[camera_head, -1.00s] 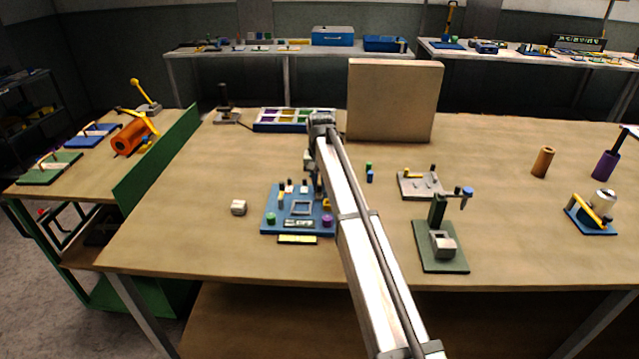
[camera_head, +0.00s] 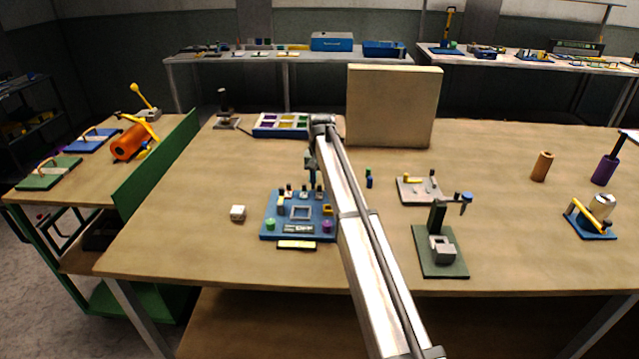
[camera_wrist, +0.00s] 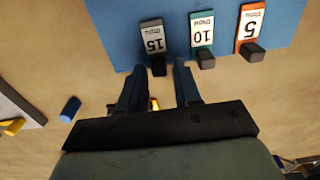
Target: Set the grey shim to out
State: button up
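The grey shim (camera_wrist: 153,40), marked 15, lies on the blue board (camera_wrist: 115,22) in the wrist view. Its dark tab points toward my gripper. A teal shim (camera_wrist: 202,38) marked 10 and an orange shim (camera_wrist: 250,28) marked 5 lie to its right. My gripper (camera_wrist: 159,70) is open, with its two fingers on either side of the grey shim's tab end; I cannot tell whether they touch it. In the head view the blue board (camera_head: 270,228) lies on the table, and my arm hides part of its right side.
A small blue-green cylinder (camera_head: 369,179), a grey plate fixture (camera_head: 410,196) and a green press (camera_head: 425,263) stand right of my arm. A tall beige panel (camera_head: 395,105) stands behind. The table's front left is clear.

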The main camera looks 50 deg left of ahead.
jog(key=shift+o, duration=0.7)
notch_tip(320, 180, up, 14)
jog(key=shift+d+f, duration=0.1)
dwell(0.6)
